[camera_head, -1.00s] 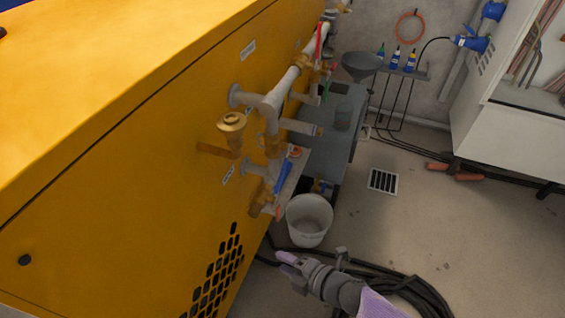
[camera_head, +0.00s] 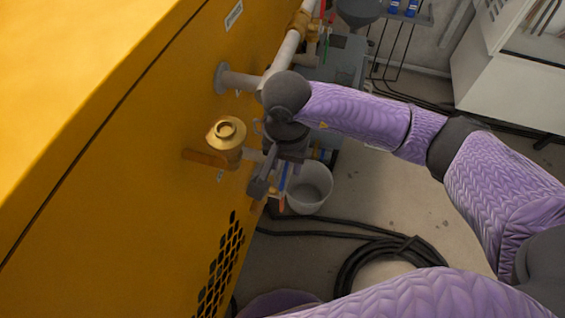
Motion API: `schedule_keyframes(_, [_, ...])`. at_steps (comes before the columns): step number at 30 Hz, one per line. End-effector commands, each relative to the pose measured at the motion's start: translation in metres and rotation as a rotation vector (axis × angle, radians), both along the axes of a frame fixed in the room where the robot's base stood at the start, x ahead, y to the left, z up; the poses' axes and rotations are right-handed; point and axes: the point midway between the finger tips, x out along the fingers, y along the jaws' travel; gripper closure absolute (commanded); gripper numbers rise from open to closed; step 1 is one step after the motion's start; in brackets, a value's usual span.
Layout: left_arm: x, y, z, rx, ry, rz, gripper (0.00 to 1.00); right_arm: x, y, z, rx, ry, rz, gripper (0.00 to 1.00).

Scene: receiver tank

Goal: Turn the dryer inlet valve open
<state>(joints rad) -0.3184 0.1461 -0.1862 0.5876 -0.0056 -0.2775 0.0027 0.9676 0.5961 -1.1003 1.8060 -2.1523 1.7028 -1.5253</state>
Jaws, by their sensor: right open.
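The yellow dryer cabinet (camera_head: 130,150) fills the left side, with grey and brass pipework on its right face. A brass valve body with a round top (camera_head: 226,132) stands out from this face, and an orange-brown lever (camera_head: 204,158) points left from it. A blue lever (camera_head: 283,178) shows lower down, partly hidden behind my gripper. I cannot tell which of these valves is the dryer inlet. My right gripper (camera_head: 262,182) is open, pointing down just right of the brass body and in front of the lower pipework. Contact cannot be told. My left gripper is not in view.
A white bucket (camera_head: 311,187) stands on the floor behind the gripper. A black hose (camera_head: 375,255) lies coiled on the floor. A white cabinet (camera_head: 505,95) stands at the right. Grey pipes (camera_head: 240,81) jut out above my gripper.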

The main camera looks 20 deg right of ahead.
Motion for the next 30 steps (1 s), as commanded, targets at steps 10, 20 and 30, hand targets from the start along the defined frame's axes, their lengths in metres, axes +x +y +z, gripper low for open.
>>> schedule_keyframes(10, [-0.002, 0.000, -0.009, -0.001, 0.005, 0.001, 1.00, 0.000, 0.001, -0.025, 0.003, 0.001, -0.002, 0.53])
schedule_keyframes(20, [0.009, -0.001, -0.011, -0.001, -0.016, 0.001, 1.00, 0.000, 0.001, -0.024, 0.004, 0.001, -0.003, 1.00])
schedule_keyframes(30, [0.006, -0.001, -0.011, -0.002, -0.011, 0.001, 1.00, 0.000, 0.001, -0.024, 0.004, 0.001, -0.003, 1.00])
